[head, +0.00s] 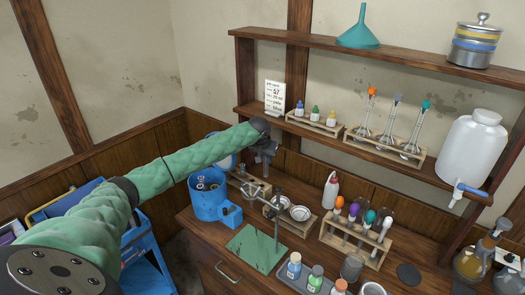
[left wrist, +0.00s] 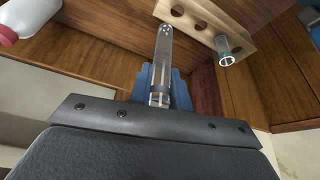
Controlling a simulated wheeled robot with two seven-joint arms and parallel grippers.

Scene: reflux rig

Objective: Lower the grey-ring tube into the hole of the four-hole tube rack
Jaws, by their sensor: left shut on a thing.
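A light wooden rack (left wrist: 189,16) with round holes lies beyond the tube's far end. A clear tube with a teal ring (left wrist: 225,50) sits in one of its holes. My right gripper is not in view.
A rack with coloured-top tubes (head: 352,247), a red-tipped squeeze bottle (head: 330,193) and a green mat (head: 256,249) are on the bench. The loaded wooden shelf (head: 350,146) hangs above to the right.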

